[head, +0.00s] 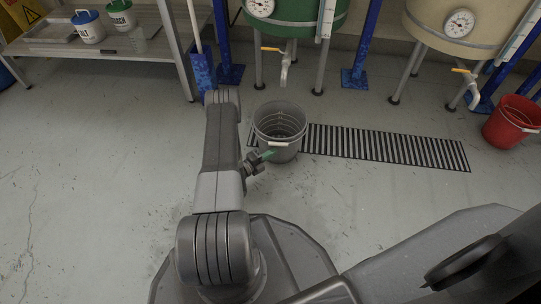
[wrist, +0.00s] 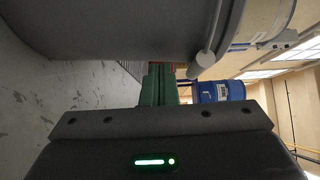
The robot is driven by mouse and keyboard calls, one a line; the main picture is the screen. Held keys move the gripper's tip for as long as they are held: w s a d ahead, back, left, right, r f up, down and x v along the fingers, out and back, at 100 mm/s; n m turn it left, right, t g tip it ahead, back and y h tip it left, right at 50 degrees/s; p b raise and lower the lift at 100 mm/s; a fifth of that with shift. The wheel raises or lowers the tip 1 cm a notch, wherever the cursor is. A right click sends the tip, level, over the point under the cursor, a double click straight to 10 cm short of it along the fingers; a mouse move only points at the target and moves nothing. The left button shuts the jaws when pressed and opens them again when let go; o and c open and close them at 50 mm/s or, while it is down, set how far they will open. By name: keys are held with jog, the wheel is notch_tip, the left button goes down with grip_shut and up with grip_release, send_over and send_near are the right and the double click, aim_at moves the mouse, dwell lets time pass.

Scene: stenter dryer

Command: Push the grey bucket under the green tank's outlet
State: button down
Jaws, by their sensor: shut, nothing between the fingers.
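The grey bucket (head: 290,150) stands upright on the floor, on the left end of a striped drain grate. The green tank (head: 290,18) stands behind it on legs. Its outlet (head: 284,76), a tap with a yellow lever, points down just behind the bucket's far rim in the head view. My gripper (head: 268,154) is low at the bucket's near left side, its green fingers shut and empty. In the wrist view the shut fingers (wrist: 158,85) lie close beside the bucket's wall (wrist: 120,28); whether they touch it I cannot tell.
The drain grate (head: 390,148) runs right along the floor. Floor at left is clear.

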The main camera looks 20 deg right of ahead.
jog(key=shift+w, duration=0.1)
jog(key=shift+w+d, duration=0.55)
jog(key=shift+w, duration=0.25)
jog(key=shift+w+d, duration=0.5)
jog(key=shift+w, duration=0.3)
